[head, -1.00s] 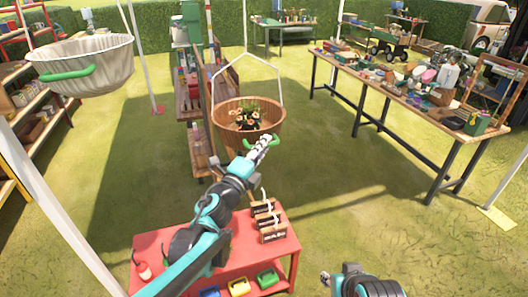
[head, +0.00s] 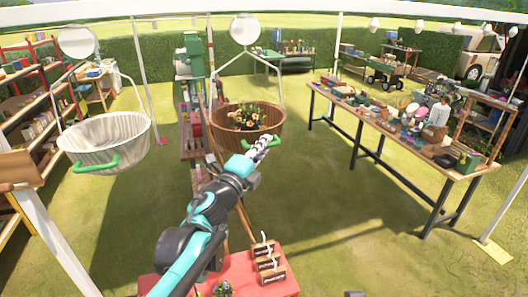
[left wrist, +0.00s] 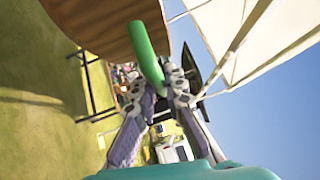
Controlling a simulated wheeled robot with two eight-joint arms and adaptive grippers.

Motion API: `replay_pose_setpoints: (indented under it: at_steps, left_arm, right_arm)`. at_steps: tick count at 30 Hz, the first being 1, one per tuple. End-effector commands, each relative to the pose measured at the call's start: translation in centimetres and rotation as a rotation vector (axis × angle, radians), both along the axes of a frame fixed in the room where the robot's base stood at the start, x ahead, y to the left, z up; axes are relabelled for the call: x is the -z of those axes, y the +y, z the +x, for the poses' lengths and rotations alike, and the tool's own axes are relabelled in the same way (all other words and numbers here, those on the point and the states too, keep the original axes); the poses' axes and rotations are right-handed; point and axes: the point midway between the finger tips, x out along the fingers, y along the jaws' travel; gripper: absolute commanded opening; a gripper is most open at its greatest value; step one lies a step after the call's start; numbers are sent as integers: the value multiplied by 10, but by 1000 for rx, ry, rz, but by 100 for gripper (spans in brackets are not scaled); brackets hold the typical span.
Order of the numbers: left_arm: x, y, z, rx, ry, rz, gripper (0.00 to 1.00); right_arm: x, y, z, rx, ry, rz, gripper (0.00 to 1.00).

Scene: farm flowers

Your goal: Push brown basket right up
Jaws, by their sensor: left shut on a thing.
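The brown basket (head: 228,132) hangs from a pale frame in the middle of the head view, with orange flowers (head: 247,117) inside. A green handle (head: 271,141) is on its near right side. My left gripper (head: 262,149) reaches up from below and is shut on this handle. The left wrist view shows the brown basket wall (left wrist: 92,22) at the top and the green handle (left wrist: 147,52) between the fingers (left wrist: 157,90). My right gripper is outside the head view.
A white basket (head: 105,140) with a green handle hangs at left. A red table (head: 240,272) with small boxes (head: 268,263) stands below. A cluttered long table (head: 400,130) is at right. Open grass lies between.

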Motion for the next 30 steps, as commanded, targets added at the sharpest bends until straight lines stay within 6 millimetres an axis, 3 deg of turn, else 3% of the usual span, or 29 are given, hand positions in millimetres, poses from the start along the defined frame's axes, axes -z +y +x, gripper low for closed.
replay_pose_setpoints:
  at_steps: [6, 19, 20, 21, 22, 30]
  left_arm:
    - [-16, 0, 0, 0, 0, -1, 0]
    - [-20, 0, 1, 1, 0, -4, 0]
    - [-20, 0, 1, 1, 0, -4, 19]
    - [-20, 0, 1, 2, 0, -4, 29]
    - [-20, 0, 1, 2, 0, -4, 32]
    - [-18, 0, 0, 0, 0, -1, 32]
  right_arm:
    - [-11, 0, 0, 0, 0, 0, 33]
    - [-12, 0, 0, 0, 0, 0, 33]
    - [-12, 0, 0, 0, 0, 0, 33]
    - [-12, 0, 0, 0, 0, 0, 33]
    - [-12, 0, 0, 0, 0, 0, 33]
    - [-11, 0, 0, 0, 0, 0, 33]
